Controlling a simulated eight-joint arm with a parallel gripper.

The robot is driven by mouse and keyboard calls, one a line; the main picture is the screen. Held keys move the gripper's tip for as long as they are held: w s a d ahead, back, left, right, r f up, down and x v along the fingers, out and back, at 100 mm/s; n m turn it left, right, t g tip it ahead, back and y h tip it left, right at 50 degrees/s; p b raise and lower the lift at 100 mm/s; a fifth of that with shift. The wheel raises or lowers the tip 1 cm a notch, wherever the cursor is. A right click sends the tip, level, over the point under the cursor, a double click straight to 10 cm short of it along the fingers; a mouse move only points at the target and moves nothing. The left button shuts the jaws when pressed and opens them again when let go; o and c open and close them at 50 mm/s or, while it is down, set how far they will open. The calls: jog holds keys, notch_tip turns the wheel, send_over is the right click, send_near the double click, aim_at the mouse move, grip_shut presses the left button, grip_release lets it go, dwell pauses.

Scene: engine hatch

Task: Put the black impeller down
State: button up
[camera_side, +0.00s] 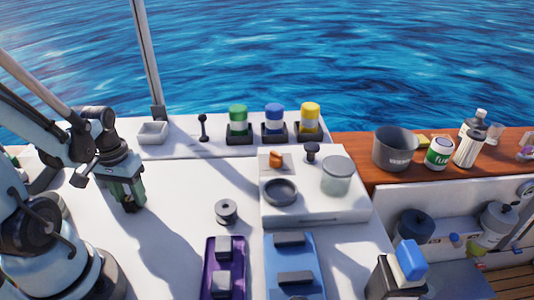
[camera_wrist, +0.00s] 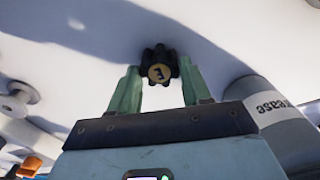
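The black impeller (camera_wrist: 160,65) has a lobed rim and a yellow centre with a dark mark. In the wrist view it sits between the two green fingertips of my gripper (camera_wrist: 160,76), which close in on it from both sides. In the side view my gripper (camera_side: 130,205) points down at the left of the white deck, with a dark piece of the impeller (camera_side: 130,207) at its tips.
A grey spool (camera_side: 226,211) stands right of my gripper. A purple tray (camera_side: 209,265) and a blue tray (camera_side: 292,262) lie in front. A raised white box (camera_side: 318,207) carries a black ring (camera_side: 281,192) and a jar (camera_side: 336,175). A grease can (camera_wrist: 270,115) is close in the wrist view.

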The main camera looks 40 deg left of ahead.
aim_at(130, 197)
jog(key=o, duration=0.5)
jog(key=shift+c, duration=0.2)
jog(key=shift+r, duration=0.1)
jog(key=shift+r, duration=5.95)
jog(key=w+d+m+t, duration=0.6)
jog(key=w+d, duration=0.5)
jog(key=d, duration=0.2)
jog(key=shift+d+r+t, duration=0.25)
jog(key=shift+d+t, duration=0.1)
jog(key=shift+t, duration=0.25)
